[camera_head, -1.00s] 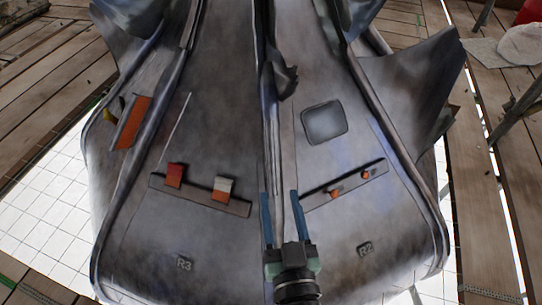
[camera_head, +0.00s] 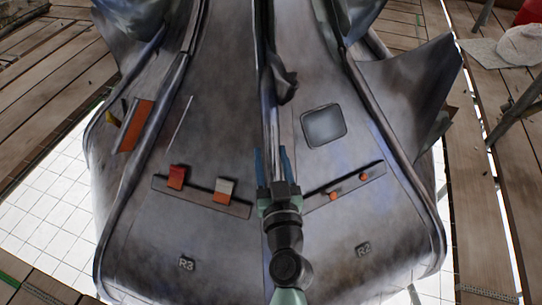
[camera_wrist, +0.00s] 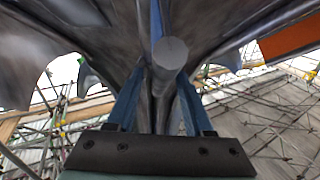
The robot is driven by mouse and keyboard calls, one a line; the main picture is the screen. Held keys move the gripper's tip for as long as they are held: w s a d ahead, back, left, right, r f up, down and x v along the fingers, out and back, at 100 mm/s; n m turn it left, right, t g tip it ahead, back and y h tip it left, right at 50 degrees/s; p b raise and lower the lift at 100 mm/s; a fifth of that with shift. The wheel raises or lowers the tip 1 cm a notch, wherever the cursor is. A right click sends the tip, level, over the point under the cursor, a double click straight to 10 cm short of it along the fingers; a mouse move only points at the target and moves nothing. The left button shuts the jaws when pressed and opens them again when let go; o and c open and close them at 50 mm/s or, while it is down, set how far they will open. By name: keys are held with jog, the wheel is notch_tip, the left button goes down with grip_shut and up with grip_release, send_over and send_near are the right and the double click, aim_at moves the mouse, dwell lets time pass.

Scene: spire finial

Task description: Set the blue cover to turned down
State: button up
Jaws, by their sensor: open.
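No clearly blue cover stands out in the head view. A square grey-blue plate (camera_head: 324,124) lies on the right panel; I cannot tell whether it is the cover. My gripper (camera_head: 272,160) has its blue fingers apart over the central seam, left of and below the plate. In the wrist view, a grey round-ended rod (camera_wrist: 170,54) shows between and beyond the fingertips (camera_wrist: 160,78); I see no grip on it. A narrow blue strip (camera_wrist: 156,18) shows above the rod; I cannot tell what it belongs to.
The left panel has a bar with a red block (camera_head: 177,177) and a white-and-orange block (camera_head: 224,190). The right panel has a bar with orange knobs (camera_head: 363,177). An orange plate (camera_head: 135,125) sits far left. Grey flared metal (camera_head: 412,85) rises at the right.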

grip_shut()
dwell(1.4)
